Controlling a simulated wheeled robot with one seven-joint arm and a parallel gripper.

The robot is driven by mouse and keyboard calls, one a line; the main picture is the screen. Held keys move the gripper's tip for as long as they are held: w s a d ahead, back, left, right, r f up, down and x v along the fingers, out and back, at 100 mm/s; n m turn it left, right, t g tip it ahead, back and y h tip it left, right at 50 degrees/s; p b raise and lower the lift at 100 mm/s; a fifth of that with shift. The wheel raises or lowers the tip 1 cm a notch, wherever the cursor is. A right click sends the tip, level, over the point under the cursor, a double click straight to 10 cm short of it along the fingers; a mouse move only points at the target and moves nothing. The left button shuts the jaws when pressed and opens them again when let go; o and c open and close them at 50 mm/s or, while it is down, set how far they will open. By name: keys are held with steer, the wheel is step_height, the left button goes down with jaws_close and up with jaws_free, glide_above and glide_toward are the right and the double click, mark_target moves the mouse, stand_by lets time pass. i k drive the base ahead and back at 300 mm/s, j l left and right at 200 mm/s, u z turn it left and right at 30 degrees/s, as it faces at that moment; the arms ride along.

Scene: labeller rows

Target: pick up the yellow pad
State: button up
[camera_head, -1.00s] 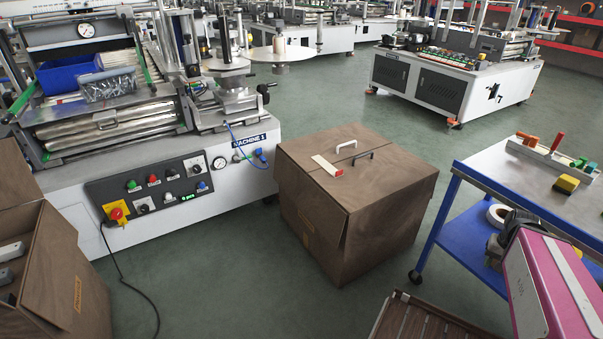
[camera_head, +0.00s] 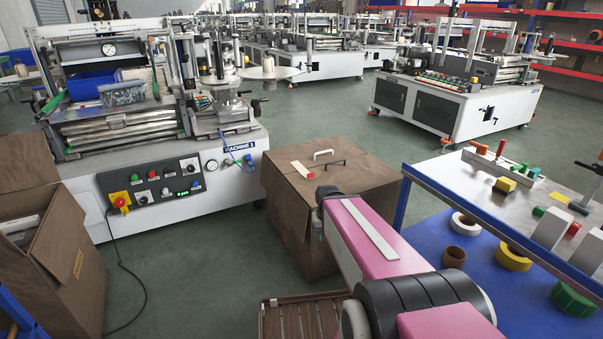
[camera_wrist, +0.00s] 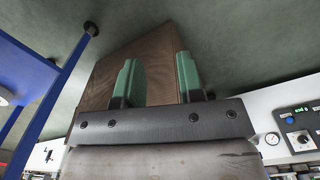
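The brown box (camera_wrist: 155,55) is behind the fingers, and no yellow pad shows there. In the head view my pink arm crosses the lower middle, and the gripper is hidden.
A closed brown box (camera_head: 340,172) with handles stands left of the cart. A brown slatted crate (camera_head: 300,318) lies near my arm. A red-handled tool (camera_head: 500,149) is on the cart top, and tape rolls (camera_head: 465,224) are on its lower shelf. Green floor is clear behind the box.

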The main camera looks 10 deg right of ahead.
mark_target(503, 185)
steer(key=k+j+z, duration=0.1)
steer(key=z, duration=1.4)
